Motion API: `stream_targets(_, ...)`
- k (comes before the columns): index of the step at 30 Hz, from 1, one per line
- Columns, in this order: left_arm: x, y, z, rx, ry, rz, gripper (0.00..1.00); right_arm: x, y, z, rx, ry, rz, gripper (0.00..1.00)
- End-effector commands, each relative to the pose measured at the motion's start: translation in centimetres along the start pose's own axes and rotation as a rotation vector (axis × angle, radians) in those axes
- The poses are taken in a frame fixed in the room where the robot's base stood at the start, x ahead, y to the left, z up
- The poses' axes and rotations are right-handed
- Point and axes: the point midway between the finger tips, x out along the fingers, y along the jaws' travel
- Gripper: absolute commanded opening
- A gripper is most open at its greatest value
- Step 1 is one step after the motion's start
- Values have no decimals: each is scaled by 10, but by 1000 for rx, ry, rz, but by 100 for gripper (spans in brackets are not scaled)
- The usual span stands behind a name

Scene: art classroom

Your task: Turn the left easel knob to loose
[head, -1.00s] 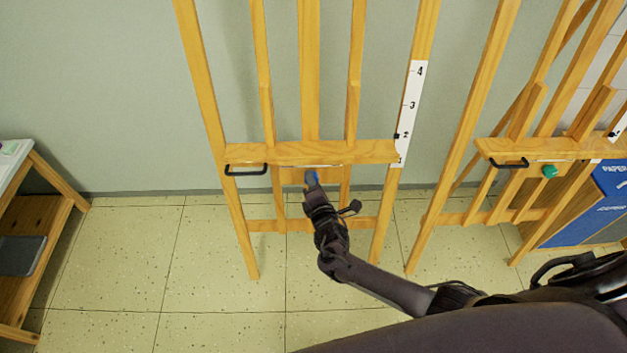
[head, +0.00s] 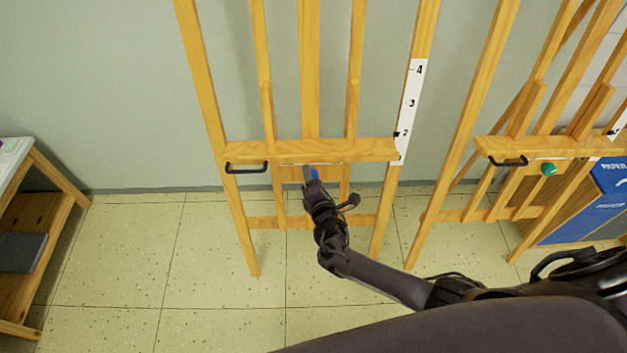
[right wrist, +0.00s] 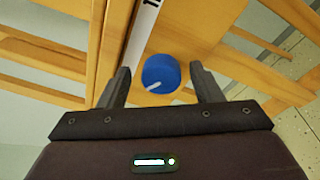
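The left easel (head: 240,153) has a blue knob (head: 315,174) just below its tray ledge. My right gripper (head: 309,179) is at this knob and partly covers it in the head view. In the right wrist view the blue knob (right wrist: 160,73) shows between the two dark fingers of my right gripper (right wrist: 160,85). The fingers are open, with a gap on each side of the knob. A white mark on the knob points to the lower left there. My left gripper is in neither view.
A black handle (head: 246,168) sticks out at the left of the ledge. A white number scale (head: 410,105) runs up the right post. A second easel (head: 535,148) with a green knob (head: 548,169) stands at the right. A wooden shelf (head: 45,240) is at the far left.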

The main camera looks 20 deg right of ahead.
Motion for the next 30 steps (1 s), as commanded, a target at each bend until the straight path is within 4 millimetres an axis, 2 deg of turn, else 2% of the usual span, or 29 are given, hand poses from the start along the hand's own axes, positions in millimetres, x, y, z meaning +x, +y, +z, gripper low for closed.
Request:
stream_targets(10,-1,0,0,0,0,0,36,-6,-2,-2,0,4,-3,59)
stream_targets(22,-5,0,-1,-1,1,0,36,-66,-2,-1,0,3,-3,59)
stream_targets(30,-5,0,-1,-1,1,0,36,-79,-1,-1,0,2,-2,59)
